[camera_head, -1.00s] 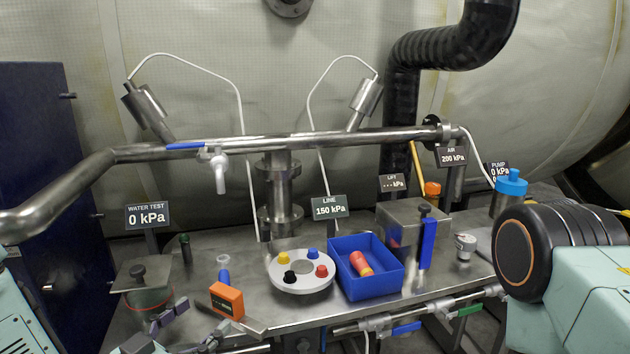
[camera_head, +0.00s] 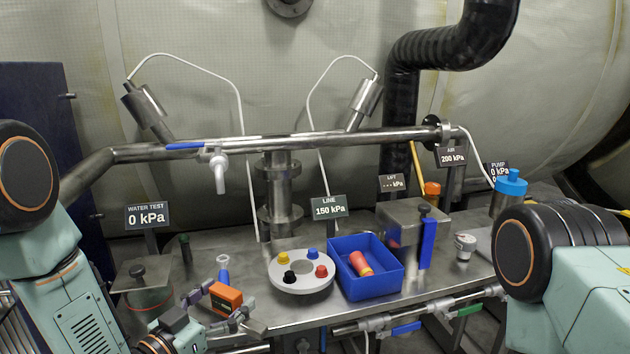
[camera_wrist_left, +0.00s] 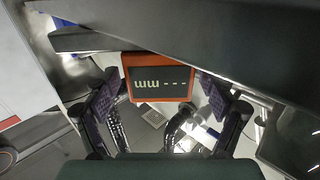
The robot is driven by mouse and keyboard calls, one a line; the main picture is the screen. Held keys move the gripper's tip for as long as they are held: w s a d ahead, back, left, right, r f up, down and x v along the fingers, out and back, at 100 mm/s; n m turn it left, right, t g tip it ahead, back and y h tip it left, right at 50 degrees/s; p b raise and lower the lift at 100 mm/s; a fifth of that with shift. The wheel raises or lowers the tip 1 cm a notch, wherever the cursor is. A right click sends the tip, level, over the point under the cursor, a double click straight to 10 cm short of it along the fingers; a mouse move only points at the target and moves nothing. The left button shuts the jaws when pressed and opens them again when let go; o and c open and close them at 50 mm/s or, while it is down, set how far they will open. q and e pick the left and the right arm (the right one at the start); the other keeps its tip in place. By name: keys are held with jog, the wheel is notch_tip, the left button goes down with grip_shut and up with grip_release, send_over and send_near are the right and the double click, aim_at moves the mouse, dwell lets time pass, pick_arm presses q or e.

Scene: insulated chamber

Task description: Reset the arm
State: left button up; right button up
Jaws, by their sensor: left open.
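My left arm comes in from the lower left in the head view. Its gripper (camera_head: 225,310) is open at the front left of the steel bench (camera_head: 215,247), close to an orange box-shaped gauge with a dark display (camera_head: 226,297). In the left wrist view the two dark fingers of the left gripper (camera_wrist_left: 163,95) stand apart, with the orange gauge (camera_wrist_left: 158,78) showing between and beyond them. I cannot tell whether a finger touches it. My right arm shows at the lower right of the head view; its gripper is out of view.
A white disc with coloured knobs (camera_head: 302,288) and a blue bin (camera_head: 368,290) holding a red-and-yellow piece (camera_head: 360,263) stand right of the gauge. A lidded pot (camera_head: 148,298) is at left. A steel pipe (camera_head: 330,142) crosses above the bench. Valves line the front edge.

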pick_arm(q)
jog(key=shift+s+a, duration=0.1)
jog(key=shift+s, duration=0.05)
jog(key=shift+v, duration=5.65)
jog(key=x, duration=1.2)
jog(key=shift+s, duration=0.1)
notch_tip(320, 180, up, 5)
jog(key=p, duration=0.3)
jog(key=shift+f+p, duration=0.2)
jog(key=shift+p, duration=0.2)
notch_tip(320, 180, up, 2)
jog(key=shift+r+p, duration=0.1)
jog(key=shift+p, duration=0.9)
jog(key=shift+r+p, duration=0.6)
jog(key=shift+r, duration=0.15)
jog(key=shift+f, duration=0.1)
